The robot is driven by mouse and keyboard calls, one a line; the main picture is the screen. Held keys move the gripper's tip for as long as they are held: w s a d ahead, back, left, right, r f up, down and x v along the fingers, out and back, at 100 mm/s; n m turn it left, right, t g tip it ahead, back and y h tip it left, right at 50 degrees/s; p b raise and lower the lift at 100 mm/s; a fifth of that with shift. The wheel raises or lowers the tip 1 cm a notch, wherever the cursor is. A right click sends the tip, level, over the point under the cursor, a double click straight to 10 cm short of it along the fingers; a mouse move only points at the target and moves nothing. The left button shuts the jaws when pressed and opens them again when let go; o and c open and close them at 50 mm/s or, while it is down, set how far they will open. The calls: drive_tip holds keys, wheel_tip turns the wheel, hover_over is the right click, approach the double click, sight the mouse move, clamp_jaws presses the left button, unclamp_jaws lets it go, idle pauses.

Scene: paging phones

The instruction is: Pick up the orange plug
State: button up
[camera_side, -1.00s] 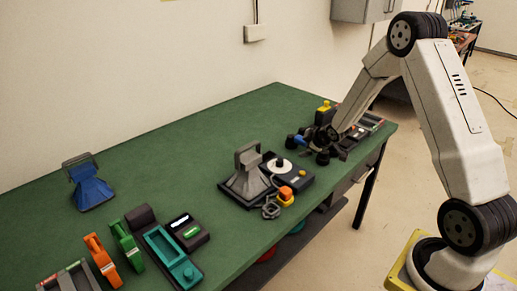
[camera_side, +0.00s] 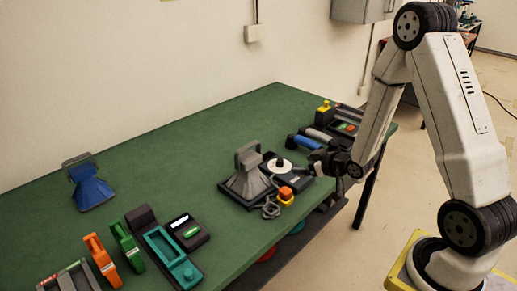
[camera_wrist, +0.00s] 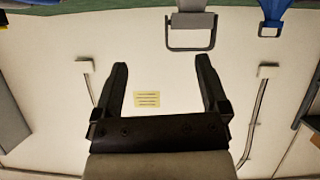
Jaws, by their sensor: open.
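A small orange piece (camera_side: 286,192) that looks like the orange plug sits near the front edge of the green table, with a yellow part just below it. It is right of the grey horn-shaped unit (camera_side: 247,182). My gripper (camera_side: 312,166) is a little up and right of the orange piece, beside a dark unit with a white disc (camera_side: 281,165). In the wrist view my gripper (camera_wrist: 162,76) is open with nothing between its fingers. The orange piece does not show there.
A grey chain-like loop (camera_side: 270,210) lies by the orange piece. A blue handset (camera_side: 303,142) and a yellow-topped unit (camera_side: 323,113) are behind my gripper. A larger orange device (camera_side: 101,259) and a teal unit (camera_side: 174,258) stand front left.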

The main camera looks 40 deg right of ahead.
drive_tip(key=s+a, duration=0.2)
approach(288, 191)
drive_tip(key=w, duration=0.1)
drive_tip(key=w+f, duration=0.1)
drive_tip(key=shift+w+d+f+m, duration=0.1)
drive_tip(key=shift+w+f+m, duration=0.25)
drive_tip(key=shift+w+m, duration=0.05)
drive_tip(key=shift+x, duration=1.3)
drive_tip(key=shift+w, duration=0.15)
drive_tip(key=shift+x, duration=2.45)
